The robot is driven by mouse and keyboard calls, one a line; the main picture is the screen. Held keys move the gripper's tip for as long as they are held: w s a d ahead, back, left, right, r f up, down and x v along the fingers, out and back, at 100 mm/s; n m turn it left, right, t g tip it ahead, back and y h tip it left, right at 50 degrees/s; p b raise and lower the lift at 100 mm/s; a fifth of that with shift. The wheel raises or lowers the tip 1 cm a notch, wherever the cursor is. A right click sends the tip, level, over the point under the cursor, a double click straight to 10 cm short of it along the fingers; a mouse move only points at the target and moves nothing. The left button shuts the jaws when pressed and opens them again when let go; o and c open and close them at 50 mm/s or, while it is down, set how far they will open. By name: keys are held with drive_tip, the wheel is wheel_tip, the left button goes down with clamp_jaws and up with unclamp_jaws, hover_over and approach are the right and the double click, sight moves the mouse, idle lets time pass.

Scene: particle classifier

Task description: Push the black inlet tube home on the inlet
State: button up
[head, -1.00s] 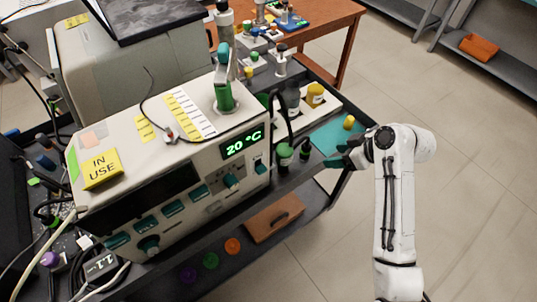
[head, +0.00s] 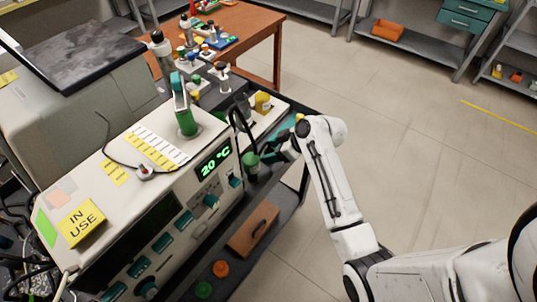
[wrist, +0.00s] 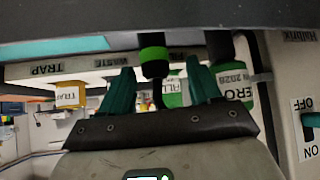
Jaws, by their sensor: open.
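A black tube (head: 234,112) loops at the right end of the instrument (head: 150,190) in the head view, down towards a green-capped part (head: 250,160). I cannot tell how its end sits there. My gripper (head: 282,148) is just right of that green part, partly hidden by my arm. In the wrist view the two teal fingers of my gripper (wrist: 160,86) are apart. A black cylindrical end with a green band (wrist: 153,57) shows between and beyond them; I see no contact. A thin dark piece runs below it.
The wrist view shows labels TRAP and WASTE on a rail, a bottle with a TRAP label (wrist: 70,96) and a switch panel (wrist: 307,125) at right. Open floor lies right.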

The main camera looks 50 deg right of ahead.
sight(271, 150)
drive_tip(key=shift+d+p+x, duration=0.2)
drive_tip(key=shift+p+x, duration=0.1)
drive_tip(key=shift+x, duration=1.7)
drive_tip(key=c, duration=1.1)
